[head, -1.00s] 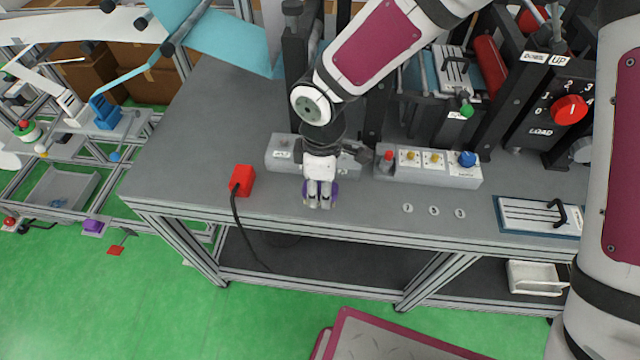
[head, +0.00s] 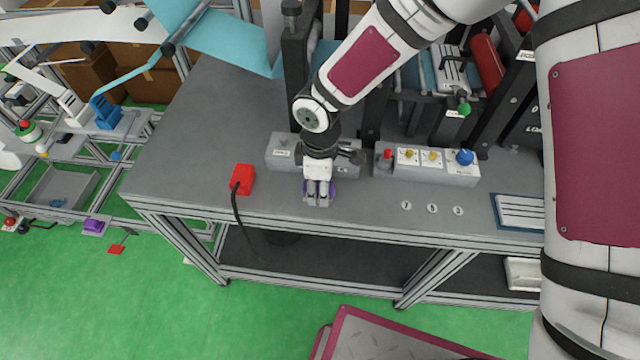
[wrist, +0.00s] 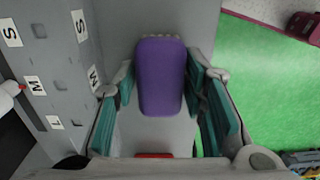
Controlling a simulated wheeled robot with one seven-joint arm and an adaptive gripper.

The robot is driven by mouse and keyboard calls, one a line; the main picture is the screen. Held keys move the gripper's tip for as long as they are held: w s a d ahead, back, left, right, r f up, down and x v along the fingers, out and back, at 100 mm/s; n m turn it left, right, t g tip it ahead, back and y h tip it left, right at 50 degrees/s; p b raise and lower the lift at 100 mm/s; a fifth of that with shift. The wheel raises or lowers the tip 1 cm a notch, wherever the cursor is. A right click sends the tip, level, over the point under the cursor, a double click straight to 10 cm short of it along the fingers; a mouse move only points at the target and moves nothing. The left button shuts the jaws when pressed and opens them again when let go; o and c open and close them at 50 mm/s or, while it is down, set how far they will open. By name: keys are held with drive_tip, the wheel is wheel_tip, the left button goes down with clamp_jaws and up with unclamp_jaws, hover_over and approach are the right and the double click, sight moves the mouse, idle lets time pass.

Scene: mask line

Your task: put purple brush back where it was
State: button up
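The purple brush (wrist: 160,75) is a rounded purple block, seen between my fingers in the wrist view. My gripper (wrist: 160,92) has teal pads close along both sides of it and looks shut on it. In the head view my gripper (head: 318,197) points down near the bench's front edge, and only bits of purple show around the fingers. I cannot tell whether the brush touches the bench top. Behind the gripper is a grey box (head: 283,152); in the wrist view a grey slotted part with S and M labels (wrist: 58,60) lies at left.
A red block (head: 243,179) with a black cable sits left of my gripper. A control panel (head: 427,167) with coloured knobs is to the right. The bench (head: 190,150) is clear at left. A purple item (head: 94,226) lies on the floor at far left.

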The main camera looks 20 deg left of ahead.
drive_tip(key=shift+o, duration=0.7)
drive_tip(key=shift+r, duration=0.2)
wheel_tip(320, 180, up, 12)
drive_tip(key=shift+b, duration=0.45)
drive_tip(key=shift+d, duration=0.1)
